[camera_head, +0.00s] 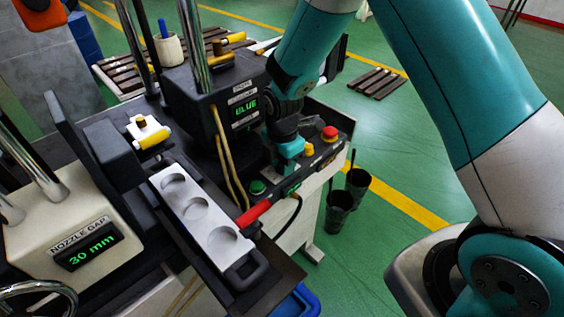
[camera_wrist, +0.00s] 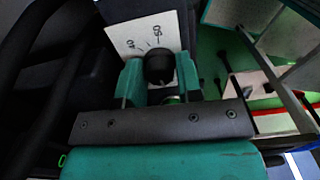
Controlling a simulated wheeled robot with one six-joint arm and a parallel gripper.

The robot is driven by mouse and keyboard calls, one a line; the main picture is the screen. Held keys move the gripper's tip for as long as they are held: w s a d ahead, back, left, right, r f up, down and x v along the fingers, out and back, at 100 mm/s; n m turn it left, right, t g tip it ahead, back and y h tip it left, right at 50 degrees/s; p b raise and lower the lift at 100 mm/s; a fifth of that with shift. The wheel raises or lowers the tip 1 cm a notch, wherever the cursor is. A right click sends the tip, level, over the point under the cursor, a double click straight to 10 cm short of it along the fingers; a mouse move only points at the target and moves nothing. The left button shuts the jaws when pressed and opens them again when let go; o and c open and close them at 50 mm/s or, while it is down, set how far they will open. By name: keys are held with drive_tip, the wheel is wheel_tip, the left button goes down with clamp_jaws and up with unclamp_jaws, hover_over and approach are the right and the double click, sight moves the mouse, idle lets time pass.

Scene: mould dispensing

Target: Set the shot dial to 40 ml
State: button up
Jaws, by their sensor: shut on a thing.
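The shot dial's black knob (camera_wrist: 158,67) stands between my teal fingers in the wrist view. My gripper (camera_wrist: 159,80) is shut on it, one finger on each side. A white dial plate (camera_wrist: 125,38) lies behind the knob, with tick marks and rotated numerals that look like 40 at the left and 50 at the top. I cannot make out a pointer on the knob. In the head view my gripper (camera_head: 291,149) is down at the control panel (camera_head: 318,168), and it hides the dial.
A red button (camera_head: 329,133), a yellow knob (camera_head: 309,149) and a green button (camera_head: 257,187) are close by on the panel. A white mould (camera_head: 200,213) with three round cavities and a red handle (camera_head: 253,213) are in front.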

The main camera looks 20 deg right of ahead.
drive_tip(key=m, duration=0.4)
drive_tip(key=shift+m, duration=0.3)
drive_tip(key=m, duration=0.3)
drive_tip(key=shift+m, duration=0.3)
drive_tip(key=m, duration=0.4)
drive_tip(key=shift+m, duration=0.3)
drive_tip(key=m, duration=0.3)
drive_tip(key=shift+m, duration=0.3)
drive_tip(key=m, duration=1.3)
drive_tip(key=o, duration=0.9)
